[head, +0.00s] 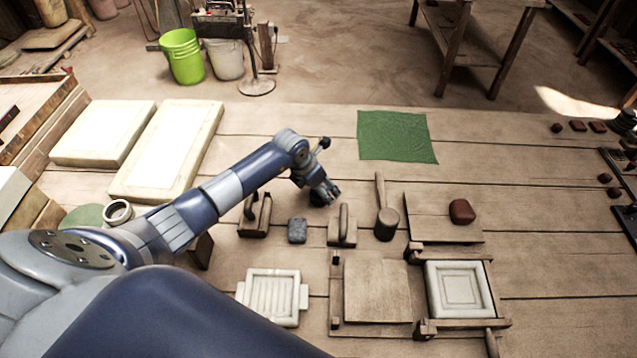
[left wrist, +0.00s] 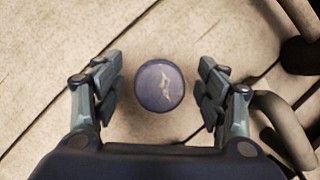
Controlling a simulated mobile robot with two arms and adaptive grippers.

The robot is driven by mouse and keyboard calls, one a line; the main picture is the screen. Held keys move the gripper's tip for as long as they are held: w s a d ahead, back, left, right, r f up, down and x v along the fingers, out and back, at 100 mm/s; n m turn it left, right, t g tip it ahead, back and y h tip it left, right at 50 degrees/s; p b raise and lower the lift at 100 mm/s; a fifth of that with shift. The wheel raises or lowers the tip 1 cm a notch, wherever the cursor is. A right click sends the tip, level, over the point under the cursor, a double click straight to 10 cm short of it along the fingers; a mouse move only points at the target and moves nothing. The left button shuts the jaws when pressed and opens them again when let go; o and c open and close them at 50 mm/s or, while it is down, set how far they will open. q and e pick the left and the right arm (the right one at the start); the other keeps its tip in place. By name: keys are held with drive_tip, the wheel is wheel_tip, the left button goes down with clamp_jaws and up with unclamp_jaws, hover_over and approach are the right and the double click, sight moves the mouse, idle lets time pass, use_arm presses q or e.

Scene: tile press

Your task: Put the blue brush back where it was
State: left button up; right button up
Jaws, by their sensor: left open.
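A round, dark blue thing with a pale mark on its top (left wrist: 160,86) stands on the boards in the left wrist view; I take it for the blue brush, seen end-on, so its length is hidden. My left gripper (left wrist: 160,92) is open, with one finger on each side of it and a gap to both. In the head view my left gripper (head: 328,194) is low over the table, behind the wooden float, and the dark blue thing (head: 317,199) is partly hidden by it. My right gripper is not in view.
Close by are two handled wooden floats (head: 254,222) (head: 342,238), a grey-blue block (head: 297,231) and a mallet (head: 387,222). A pale mould (head: 271,296) and a framed tile (head: 459,289) lie nearer.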

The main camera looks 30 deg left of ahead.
use_arm(q)
drive_tip(key=shift+s+a+r, duration=0.1)
drive_tip(key=shift+s+r, duration=0.05)
drive_tip(key=shift+r, duration=0.45)
drive_tip(key=b+v, duration=0.2)
drive_tip(key=v, duration=0.9)
